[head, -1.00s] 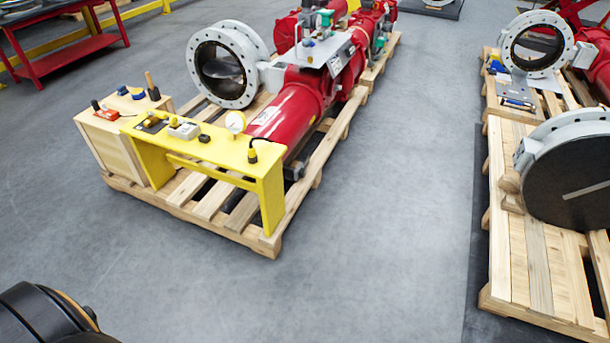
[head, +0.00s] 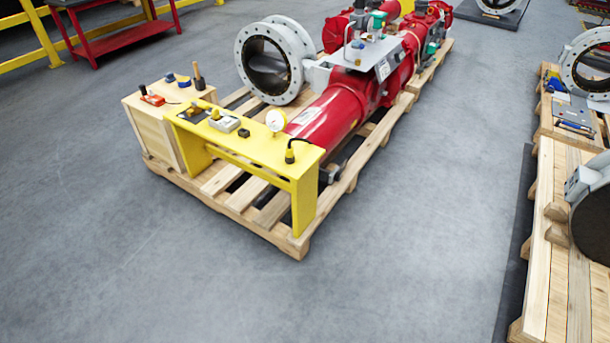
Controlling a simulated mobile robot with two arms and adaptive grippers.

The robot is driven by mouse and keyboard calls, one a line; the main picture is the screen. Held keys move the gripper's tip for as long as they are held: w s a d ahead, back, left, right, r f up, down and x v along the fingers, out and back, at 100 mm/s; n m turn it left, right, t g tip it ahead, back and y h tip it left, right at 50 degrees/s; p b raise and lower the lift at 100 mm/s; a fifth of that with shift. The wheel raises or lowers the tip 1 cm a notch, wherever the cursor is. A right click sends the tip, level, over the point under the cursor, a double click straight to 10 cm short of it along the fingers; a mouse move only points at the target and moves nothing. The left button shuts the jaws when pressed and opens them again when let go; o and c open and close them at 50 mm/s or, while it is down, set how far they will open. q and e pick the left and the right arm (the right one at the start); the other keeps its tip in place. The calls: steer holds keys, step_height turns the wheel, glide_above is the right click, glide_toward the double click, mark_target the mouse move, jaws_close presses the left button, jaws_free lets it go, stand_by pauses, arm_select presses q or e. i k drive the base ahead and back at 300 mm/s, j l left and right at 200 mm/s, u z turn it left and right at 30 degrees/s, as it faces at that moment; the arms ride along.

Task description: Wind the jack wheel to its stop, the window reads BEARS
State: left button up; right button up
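The red valve actuator (head: 335,112) lies on a wooden pallet (head: 262,222), with a grey flanged valve body (head: 296,60) at its far left side. A yellow bench (head: 262,160) stands at the pallet's near end, with a round white gauge (head: 276,120) and several small items on top. I cannot make out a jack wheel or a window reading BEARS at this distance. Neither of my grippers shows in the head view.
A wooden crate (head: 150,131) with tools on top stands left of the yellow bench. Another pallet (head: 548,240) with flanged parts stands along the right edge. A red table (head: 122,38) is at the back left. The grey floor (head: 420,220) between the pallets is clear.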

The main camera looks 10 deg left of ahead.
mark_target(337, 177)
steer(key=i+l+u, duration=0.75)
steer(key=l, duration=0.3)
steer(key=i+l+u, duration=0.2)
steer(key=l, duration=0.2)
